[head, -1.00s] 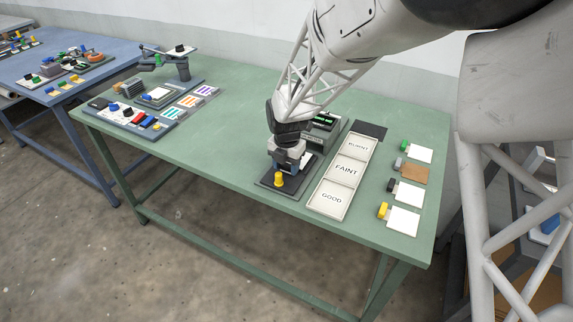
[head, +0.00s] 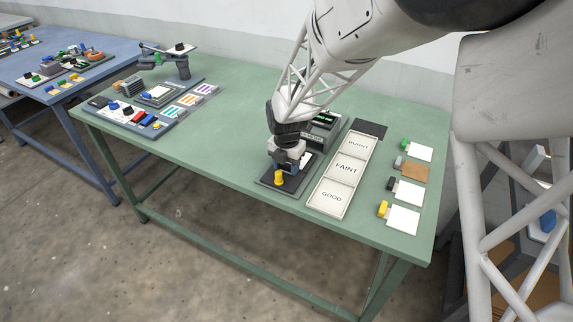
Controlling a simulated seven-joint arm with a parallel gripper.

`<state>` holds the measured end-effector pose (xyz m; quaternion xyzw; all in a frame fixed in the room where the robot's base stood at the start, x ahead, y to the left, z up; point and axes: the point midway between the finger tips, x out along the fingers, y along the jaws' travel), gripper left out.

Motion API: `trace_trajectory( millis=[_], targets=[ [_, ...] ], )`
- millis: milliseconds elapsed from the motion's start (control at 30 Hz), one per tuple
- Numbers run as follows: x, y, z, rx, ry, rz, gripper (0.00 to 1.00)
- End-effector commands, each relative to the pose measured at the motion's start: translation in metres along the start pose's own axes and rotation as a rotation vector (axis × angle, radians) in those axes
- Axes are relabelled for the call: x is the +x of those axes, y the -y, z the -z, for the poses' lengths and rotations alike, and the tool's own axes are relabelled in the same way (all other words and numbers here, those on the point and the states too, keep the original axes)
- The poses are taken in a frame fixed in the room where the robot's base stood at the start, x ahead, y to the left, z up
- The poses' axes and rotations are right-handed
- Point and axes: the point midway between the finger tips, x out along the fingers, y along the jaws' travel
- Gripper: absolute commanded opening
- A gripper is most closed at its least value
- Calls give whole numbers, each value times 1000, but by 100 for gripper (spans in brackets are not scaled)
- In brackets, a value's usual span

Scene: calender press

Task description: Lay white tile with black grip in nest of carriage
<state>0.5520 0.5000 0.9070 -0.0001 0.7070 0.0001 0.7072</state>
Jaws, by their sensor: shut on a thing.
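A white tile with a black grip (head: 409,194) lies flat on the right part of the green table. The dark base may be the carriage; no nest can be made out under the gripper.
Other tiles with green, grey and yellow grips line the right side. The table's middle left is bare.

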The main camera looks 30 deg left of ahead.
Motion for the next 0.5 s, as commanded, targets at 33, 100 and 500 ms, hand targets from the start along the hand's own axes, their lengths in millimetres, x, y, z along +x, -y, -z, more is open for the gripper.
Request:
trace_trajectory(
  millis=[33,100,500],
  targets=[
    [0,0,0,0,0,0,24],
    [0,0,0,0,0,0,24],
    [0,0,0,0,0,0,78]
  ],
)
